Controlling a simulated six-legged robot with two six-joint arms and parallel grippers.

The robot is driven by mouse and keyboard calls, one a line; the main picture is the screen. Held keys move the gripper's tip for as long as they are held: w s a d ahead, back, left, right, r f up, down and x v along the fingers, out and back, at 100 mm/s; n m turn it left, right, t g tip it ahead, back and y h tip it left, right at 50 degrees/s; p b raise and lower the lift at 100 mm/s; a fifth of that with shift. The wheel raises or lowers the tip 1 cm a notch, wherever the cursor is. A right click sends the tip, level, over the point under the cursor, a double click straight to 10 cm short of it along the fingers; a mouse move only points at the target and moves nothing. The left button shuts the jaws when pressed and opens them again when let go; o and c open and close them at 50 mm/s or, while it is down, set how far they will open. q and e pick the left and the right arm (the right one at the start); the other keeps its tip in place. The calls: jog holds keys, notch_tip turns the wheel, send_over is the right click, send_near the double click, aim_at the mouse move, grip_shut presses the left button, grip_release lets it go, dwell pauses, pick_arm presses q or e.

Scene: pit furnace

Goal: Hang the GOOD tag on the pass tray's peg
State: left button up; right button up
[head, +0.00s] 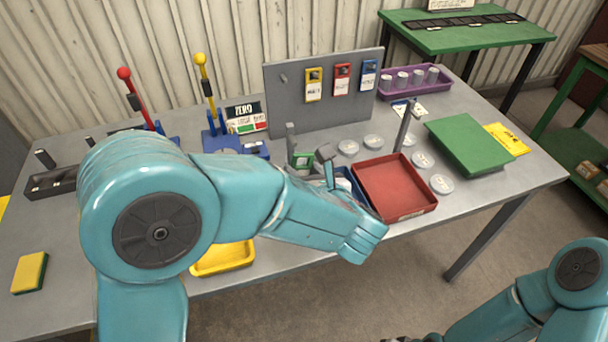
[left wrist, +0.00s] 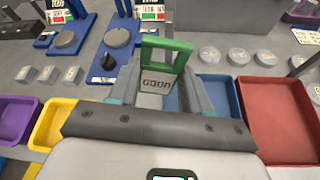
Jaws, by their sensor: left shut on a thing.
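The GOOD tag (left wrist: 158,84) has a green frame top and a pale lower part reading GOOD. It is held between the fingers of my left gripper (left wrist: 160,92) in the left wrist view. A blue tray (head: 352,190) is partly hidden behind my left gripper. A grey upright post (head: 291,137) stands close behind the tag. The red tray (head: 394,187) has a taller post (head: 404,127) at its back. I cannot read which tray is the pass tray.
A grey board (head: 325,115) holds yellow, red and blue tags, with one bare peg (head: 283,78). Several round discs (head: 373,142) lie around the red tray. A yellow tray (head: 224,258) sits at the front edge. A green plate (head: 467,144) lies at right.

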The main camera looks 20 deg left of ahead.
pick_arm(q)
jog(key=shift+w+a+f, duration=0.1)
jog(key=shift+w+a, duration=0.2)
jog(key=shift+w, duration=0.4)
jog(key=shift+w+a+p, duration=0.45)
jog(key=shift+a+p, duration=0.1)
jog(key=shift+w+a+f+p, duration=0.1)
jog(key=shift+w+a+p, duration=0.3)
jog(key=shift+w, duration=0.2)
jog(key=shift+w+a+p, duration=0.3)
jog(key=shift+w+a, duration=0.1)
jog(key=shift+w, duration=0.2)
jog(key=shift+b+x, duration=1.25)
jog(key=shift+x, duration=0.05)
jog(key=shift+d+f, duration=0.1)
jog(key=shift+d, duration=0.05)
jog(key=o, duration=1.1)
